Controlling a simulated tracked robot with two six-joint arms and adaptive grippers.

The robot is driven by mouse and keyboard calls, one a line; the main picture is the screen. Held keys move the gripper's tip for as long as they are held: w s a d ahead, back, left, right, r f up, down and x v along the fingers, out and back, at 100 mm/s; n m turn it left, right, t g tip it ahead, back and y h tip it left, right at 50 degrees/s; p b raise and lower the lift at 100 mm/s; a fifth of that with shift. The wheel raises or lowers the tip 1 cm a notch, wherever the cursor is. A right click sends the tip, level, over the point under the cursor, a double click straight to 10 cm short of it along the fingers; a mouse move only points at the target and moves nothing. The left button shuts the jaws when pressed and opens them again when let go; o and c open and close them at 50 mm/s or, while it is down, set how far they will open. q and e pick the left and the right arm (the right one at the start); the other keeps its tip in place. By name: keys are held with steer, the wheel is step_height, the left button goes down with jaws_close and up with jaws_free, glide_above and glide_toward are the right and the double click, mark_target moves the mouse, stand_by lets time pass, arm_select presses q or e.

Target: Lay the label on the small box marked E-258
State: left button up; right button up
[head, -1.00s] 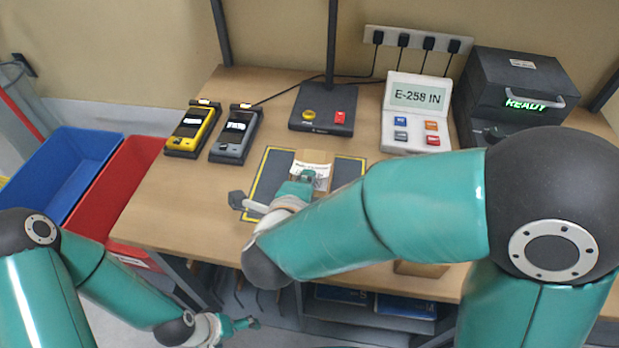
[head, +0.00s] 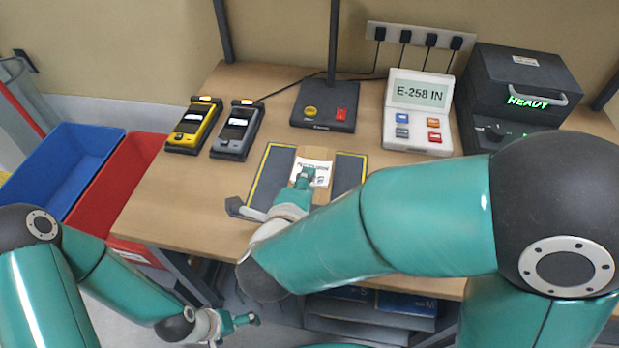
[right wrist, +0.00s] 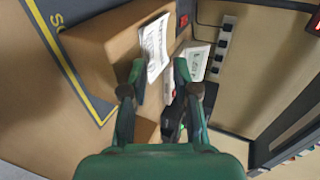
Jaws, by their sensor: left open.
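The small brown box (head: 318,154) lies on the dark mat (head: 349,172) in the middle of the table. It also shows in the right wrist view (right wrist: 105,45), but I cannot read a mark on it. The white printed label (head: 318,169) is over the box top; in the right wrist view (right wrist: 155,45) it is beside the left fingertip, its face slightly curved. My right gripper (head: 305,178) is at the label, its fingers apart (right wrist: 160,75) with a clear gap. My left gripper (head: 252,321) is open and empty, low in front of the table.
A white terminal (head: 418,110) reads "E-258 IN". A dark machine (head: 515,95) reads "READY". Yellow (head: 193,125) and grey (head: 236,130) handhelds stand at the left, beside a dark stand base (head: 324,107). Blue (head: 65,165) and red (head: 125,180) bins are left of the table.

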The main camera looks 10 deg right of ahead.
steer(key=shift+s+a, duration=0.15)
steer(key=shift+s, duration=0.3)
steer(key=o, duration=0.6)
steer(key=shift+c, duration=0.2)
step_height(320, 180, up, 10)
stand_by(0.3)
steer(key=shift+f, duration=0.1)
